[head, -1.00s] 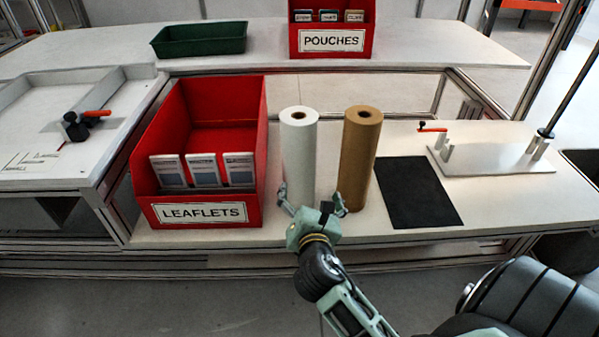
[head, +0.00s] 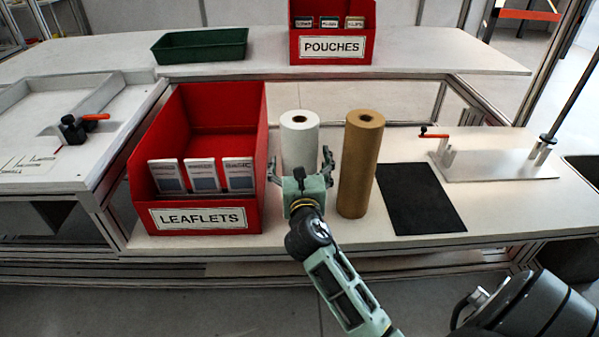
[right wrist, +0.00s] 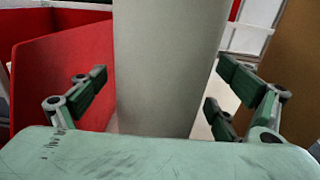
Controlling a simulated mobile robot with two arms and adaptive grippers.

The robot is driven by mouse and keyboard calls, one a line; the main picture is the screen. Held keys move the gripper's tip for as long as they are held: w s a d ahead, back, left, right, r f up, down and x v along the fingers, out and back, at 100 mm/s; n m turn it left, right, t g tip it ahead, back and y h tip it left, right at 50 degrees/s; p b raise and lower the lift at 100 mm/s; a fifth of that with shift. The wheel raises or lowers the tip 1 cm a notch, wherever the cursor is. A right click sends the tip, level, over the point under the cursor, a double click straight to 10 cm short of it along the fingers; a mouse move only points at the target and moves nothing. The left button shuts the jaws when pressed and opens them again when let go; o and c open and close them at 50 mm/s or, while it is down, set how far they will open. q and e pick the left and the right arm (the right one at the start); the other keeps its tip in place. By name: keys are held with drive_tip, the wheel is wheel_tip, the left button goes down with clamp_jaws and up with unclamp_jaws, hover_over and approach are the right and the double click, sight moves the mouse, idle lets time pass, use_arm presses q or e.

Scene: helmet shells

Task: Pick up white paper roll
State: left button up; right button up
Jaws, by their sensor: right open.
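The white paper roll (head: 299,135) stands upright on the workbench between the red leaflets bin and a brown roll. My right gripper (head: 300,168) is open in front of it, with one finger on each side of its lower part. In the right wrist view the white paper roll (right wrist: 168,65) rises between the open fingers of my right gripper (right wrist: 162,98), with a gap visible on each side. The gripper hides the roll's lower front in the head view. My left gripper is not in view.
The brown roll (head: 359,165) stands close to the right of the gripper. The red leaflets bin (head: 205,110) is close on the left. A black mat (head: 420,200) lies to the right. A green tray (head: 200,46) and a red pouches bin (head: 332,60) are at the back.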

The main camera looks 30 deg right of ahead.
drive_tip(key=shift+c, duration=0.3)
drive_tip(key=c, duration=2)
drive_tip(key=shift+w+r, duration=0.1)
drive_tip(key=shift+r, duration=0.05)
drive_tip(key=shift+c, duration=0.7)
drive_tip(key=shift+r, duration=0.1)
